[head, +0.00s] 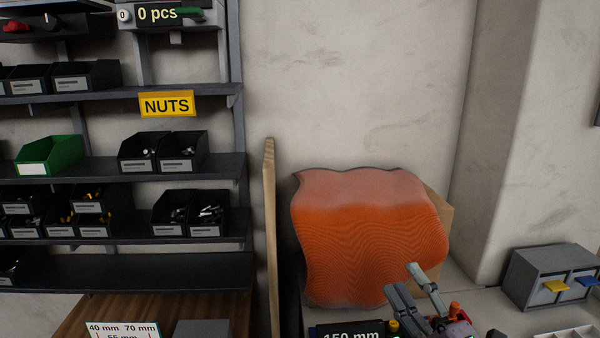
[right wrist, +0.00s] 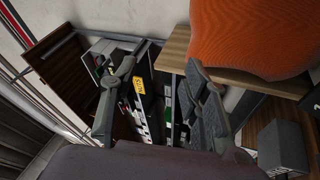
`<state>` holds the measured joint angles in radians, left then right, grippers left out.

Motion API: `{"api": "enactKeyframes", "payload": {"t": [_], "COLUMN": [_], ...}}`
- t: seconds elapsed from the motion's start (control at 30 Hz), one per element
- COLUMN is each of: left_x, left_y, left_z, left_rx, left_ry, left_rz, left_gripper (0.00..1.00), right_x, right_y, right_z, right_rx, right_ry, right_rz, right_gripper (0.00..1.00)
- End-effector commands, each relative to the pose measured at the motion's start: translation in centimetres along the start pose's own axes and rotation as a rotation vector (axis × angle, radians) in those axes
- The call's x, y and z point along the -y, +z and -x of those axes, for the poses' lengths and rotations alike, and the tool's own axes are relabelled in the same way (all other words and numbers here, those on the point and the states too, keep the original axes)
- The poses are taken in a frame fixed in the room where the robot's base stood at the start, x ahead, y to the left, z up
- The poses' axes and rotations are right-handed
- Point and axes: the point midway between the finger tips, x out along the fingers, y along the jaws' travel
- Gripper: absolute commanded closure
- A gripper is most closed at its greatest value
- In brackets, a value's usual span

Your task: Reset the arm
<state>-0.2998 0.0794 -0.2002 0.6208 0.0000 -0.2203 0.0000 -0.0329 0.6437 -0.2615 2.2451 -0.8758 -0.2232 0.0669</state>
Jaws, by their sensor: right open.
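My right gripper (head: 415,287) shows at the bottom of the head view, in front of the lower right part of an orange wavy block (head: 365,230). Its two fingers stand apart with nothing between them. In the right wrist view the same gripper (right wrist: 165,85) is open and empty, and the orange block (right wrist: 250,35) is at the upper right, clear of the fingers. My left gripper is in neither view.
A dark shelf rack (head: 120,250) with black bins and a green bin (head: 50,155) stands at the left. An upright wooden board (head: 269,235) stands beside the orange block. A grey drawer box (head: 550,275) is at the right. A black "150 mm" sign (head: 347,333) is at the bottom.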

Motion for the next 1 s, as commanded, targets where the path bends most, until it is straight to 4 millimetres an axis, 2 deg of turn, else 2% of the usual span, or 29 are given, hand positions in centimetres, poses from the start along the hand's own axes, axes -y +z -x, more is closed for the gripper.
{"api": "enactKeyframes", "payload": {"t": [0.03, 0.13, 0.2, 0.27, 0.3, 0.4, 0.5, 0.6, 0.8, 1.0], "left_x": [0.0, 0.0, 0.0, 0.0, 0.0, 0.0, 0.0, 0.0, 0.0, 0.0], "left_y": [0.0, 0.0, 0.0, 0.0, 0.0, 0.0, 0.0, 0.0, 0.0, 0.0], "left_z": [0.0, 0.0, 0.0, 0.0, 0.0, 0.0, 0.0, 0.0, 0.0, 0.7], "left_rx": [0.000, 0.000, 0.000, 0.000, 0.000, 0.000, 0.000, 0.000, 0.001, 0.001], "left_ry": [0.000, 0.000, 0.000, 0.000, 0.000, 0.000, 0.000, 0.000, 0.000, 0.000], "left_rz": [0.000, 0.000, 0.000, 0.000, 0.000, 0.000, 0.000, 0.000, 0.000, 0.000], "left_gripper": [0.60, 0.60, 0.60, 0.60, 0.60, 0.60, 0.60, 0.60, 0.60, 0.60], "right_x": [1.2, 4.7, 8.0, 11.0, 12.9, 16.9, 19.4, 21.1, 22.7, 27.8], "right_y": [1.8, 5.4, 7.0, 7.6, 7.6, 6.4, 4.4, 2.0, -3.2, -1.9], "right_z": [1.3, 4.7, 8.1, 11.5, 13.8, 19.3, 23.8, 27.5, 33.7, 34.3], "right_rx": [0.134, 0.404, 0.593, 0.751, 0.847, 1.048, 1.195, 1.308, 1.483, 1.502], "right_ry": [-0.017, -0.084, -0.157, -0.236, -0.292, -0.436, -0.565, -0.684, -0.915, -0.940], "right_rz": [-0.123, -0.339, -0.484, -0.601, -0.669, -0.810, -0.913, -0.995, -1.123, -1.111], "right_gripper": [0.57, 0.57, 0.57, 0.57, 0.57, 0.57, 0.57, 0.57, 0.57, 0.57]}}
